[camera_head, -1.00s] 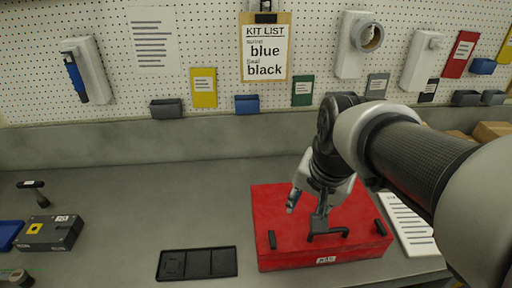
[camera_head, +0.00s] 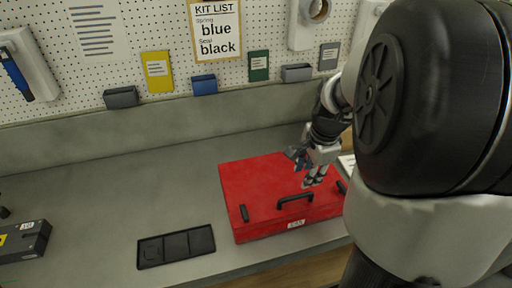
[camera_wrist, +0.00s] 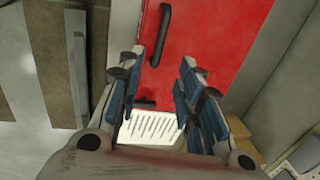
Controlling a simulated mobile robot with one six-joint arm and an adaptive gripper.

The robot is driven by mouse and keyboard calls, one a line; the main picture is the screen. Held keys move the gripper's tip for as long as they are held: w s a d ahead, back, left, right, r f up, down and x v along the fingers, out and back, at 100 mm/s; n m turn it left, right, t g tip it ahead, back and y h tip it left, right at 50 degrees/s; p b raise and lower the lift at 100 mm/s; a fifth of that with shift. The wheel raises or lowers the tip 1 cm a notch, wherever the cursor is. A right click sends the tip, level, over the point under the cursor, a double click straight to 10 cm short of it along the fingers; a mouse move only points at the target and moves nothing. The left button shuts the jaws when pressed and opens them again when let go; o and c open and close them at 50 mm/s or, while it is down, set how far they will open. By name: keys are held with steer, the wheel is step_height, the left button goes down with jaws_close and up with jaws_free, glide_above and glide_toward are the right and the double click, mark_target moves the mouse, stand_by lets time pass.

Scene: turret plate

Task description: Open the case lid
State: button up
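The red case (camera_head: 262,183) lies shut on the grey bench, with a black handle (camera_head: 295,199) on its lid near the front edge and a black latch (camera_head: 244,213) at the front left. Another latch (camera_head: 341,187) shows at the front right, partly hidden by my arm. My gripper (camera_head: 308,178) is over the right part of the lid, behind and right of the handle. In the wrist view my gripper (camera_wrist: 163,85) is open and empty, its blue-padded fingers spread. The handle also shows there (camera_wrist: 161,35), ahead of the fingers and apart from them.
A black compartment tray (camera_head: 176,247) lies on the bench left of the case. A dark labelled box (camera_head: 25,240) stands at far left. A white printed sheet (camera_wrist: 152,127) lies beside the case. My arm hides the right side of the bench.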

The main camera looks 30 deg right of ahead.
mark_target(297, 196)
steer(key=w+f+b, duration=0.1)
steer(key=f, duration=0.7)
steer(key=w+f+b, duration=0.1)
steer(key=f, duration=0.3)
steer(key=shift+w+d+f+b, duration=0.25)
steer(key=shift+w+f+b, duration=0.05)
steer(key=shift+c, duration=0.4)
jaws_close()
